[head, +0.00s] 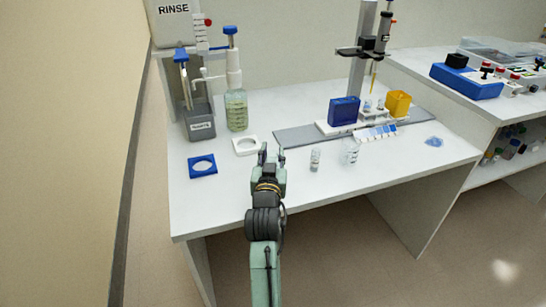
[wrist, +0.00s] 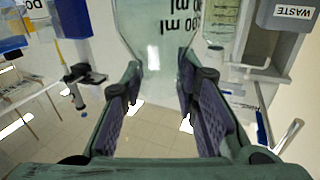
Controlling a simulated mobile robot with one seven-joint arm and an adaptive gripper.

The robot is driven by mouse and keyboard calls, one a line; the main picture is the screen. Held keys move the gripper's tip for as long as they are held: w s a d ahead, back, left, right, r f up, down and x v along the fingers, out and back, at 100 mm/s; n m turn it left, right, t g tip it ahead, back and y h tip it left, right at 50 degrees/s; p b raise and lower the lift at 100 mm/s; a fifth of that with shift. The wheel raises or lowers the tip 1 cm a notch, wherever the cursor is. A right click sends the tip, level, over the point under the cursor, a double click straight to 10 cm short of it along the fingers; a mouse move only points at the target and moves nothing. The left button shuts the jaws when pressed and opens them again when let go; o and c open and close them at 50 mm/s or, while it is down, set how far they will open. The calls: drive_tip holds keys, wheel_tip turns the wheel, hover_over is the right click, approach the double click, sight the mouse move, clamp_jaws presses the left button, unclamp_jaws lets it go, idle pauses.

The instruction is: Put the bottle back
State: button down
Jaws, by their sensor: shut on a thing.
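My gripper (head: 272,154) is over the bench, just right of a white holder with a round opening (head: 246,146). In the wrist view my gripper (wrist: 158,88) has its two dark pads closed in on a clear, pale bottle (wrist: 155,35). The bottle carries dark volume marks that read reversed, and it narrows towards the pads. In the head view I cannot make out the held bottle. A blue holder with a round opening (head: 203,166) lies near the left front of the bench.
A dispenser bottle with pale green liquid (head: 237,108) stands behind the white holder, beside a grey waste container (head: 200,124). A small vial (head: 315,160) and a clear beaker (head: 351,152) stand to the right. The bench (head: 225,200) is bare at the front left.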

drive_tip(key=shift+f, duration=0.15)
drive_tip(key=shift+s+r, duration=0.1)
drive_tip(key=shift+r, duration=0.1)
drive_tip(key=shift+f, duration=0.15)
drive_tip(key=c, duration=1.7)
unclamp_jaws()
drive_tip(key=shift+f, duration=0.1)
drive_tip(key=o, duration=0.5)
drive_tip(key=shift+c, duration=0.2)
drive_tip(key=s+a, duration=0.1)
drive_tip(key=s, duration=1.1)
drive_tip(key=shift+r, duration=0.25)
